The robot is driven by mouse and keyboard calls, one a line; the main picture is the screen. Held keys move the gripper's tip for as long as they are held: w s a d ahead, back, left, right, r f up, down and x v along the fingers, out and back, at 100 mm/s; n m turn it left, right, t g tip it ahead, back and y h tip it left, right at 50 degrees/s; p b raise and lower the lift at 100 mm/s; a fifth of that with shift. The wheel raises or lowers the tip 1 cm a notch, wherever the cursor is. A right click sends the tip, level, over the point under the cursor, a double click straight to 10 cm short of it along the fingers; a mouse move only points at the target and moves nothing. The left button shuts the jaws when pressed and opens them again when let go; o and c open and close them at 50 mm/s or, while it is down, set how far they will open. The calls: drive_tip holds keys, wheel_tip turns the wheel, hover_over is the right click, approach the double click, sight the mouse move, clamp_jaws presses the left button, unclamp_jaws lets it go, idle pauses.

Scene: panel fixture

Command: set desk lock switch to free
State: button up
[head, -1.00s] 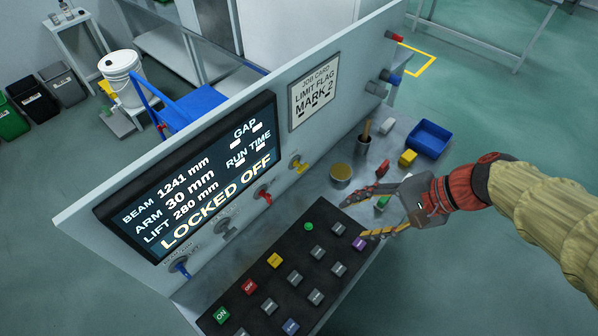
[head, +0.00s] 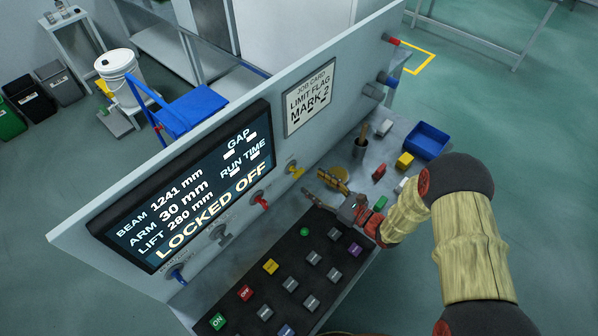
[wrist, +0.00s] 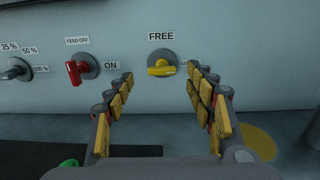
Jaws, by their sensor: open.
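The desk lock switch is a yellow handle (wrist: 161,71) on a grey round base, on the upright panel under a FREE label (wrist: 161,36). Its handle lies horizontal, and a small label at its right is partly hidden by a finger. It also shows in the head view as the yellow knob (head: 295,171) right of the red switch. My gripper (wrist: 160,80) is open and empty, facing the panel, with the yellow switch between its fingers in the picture and apparently still apart from them. In the head view my gripper (head: 318,186) is low over the desk.
A red switch (wrist: 77,71) labelled FEED OFF and ON sits left of the yellow one. The screen (head: 190,190) reads LOCKED OFF. A black button board (head: 285,268) lies below. A yellow disc (wrist: 258,141), small blocks and a blue bin (head: 429,140) are on the desk.

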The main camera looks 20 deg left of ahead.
sight(301, 174)
drive_tip(key=x, duration=0.7)
drive_tip(key=shift+w+a+f+b, duration=0.25)
drive_tip(key=shift+a+f+b, duration=0.05)
drive_tip(key=shift+b, duration=0.05)
drive_tip(key=shift+c, duration=1.4)
drive_tip(key=c, duration=0.9)
